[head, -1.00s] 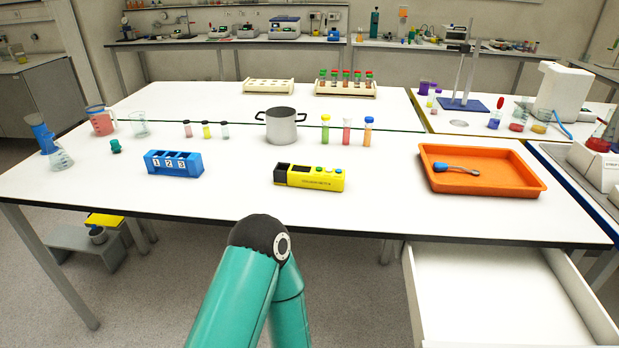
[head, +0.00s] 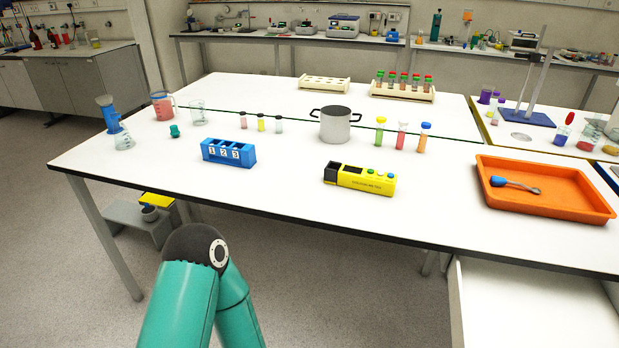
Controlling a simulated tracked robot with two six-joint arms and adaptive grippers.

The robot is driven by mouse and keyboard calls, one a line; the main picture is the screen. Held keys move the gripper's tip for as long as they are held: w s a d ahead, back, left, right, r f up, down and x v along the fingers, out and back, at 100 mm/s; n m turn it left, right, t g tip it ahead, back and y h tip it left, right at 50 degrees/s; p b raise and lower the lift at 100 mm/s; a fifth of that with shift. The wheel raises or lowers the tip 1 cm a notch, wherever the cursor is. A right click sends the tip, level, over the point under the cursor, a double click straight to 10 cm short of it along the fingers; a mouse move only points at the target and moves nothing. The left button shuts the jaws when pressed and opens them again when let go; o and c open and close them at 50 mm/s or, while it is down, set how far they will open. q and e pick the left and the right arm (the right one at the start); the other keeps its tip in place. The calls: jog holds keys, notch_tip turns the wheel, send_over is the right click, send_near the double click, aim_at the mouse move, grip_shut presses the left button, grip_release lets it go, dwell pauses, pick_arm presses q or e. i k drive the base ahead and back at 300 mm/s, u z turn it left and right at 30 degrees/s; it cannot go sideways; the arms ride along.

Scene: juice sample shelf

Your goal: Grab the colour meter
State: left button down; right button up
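The colour meter (head: 362,181) is a yellow bar-shaped device with a black left end, a dark well and small green and blue buttons on top. It lies on the white table near its front edge, right of the middle of the head view. An arm of mine, teal with a dark joint, shows at the bottom left, in front of the table and apart from the meter. Neither gripper is in view.
A blue numbered rack (head: 228,153) stands left of the meter, a steel pot (head: 335,124) behind it, capped tubes (head: 402,136) behind right. An orange tray (head: 545,205) with a blue-handled spoon (head: 514,185) lies to the right. An open drawer (head: 535,310) juts out below.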

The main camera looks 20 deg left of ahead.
aim_at(355, 177)
jog(key=z, duration=0.05)
jog(key=i, duration=0.25)
jog(key=u, duration=1.9)
jog(key=k, duration=0.95)
jog(key=z, duration=0.65)
jog(key=i, duration=1.1)
jog(key=u, duration=0.1)
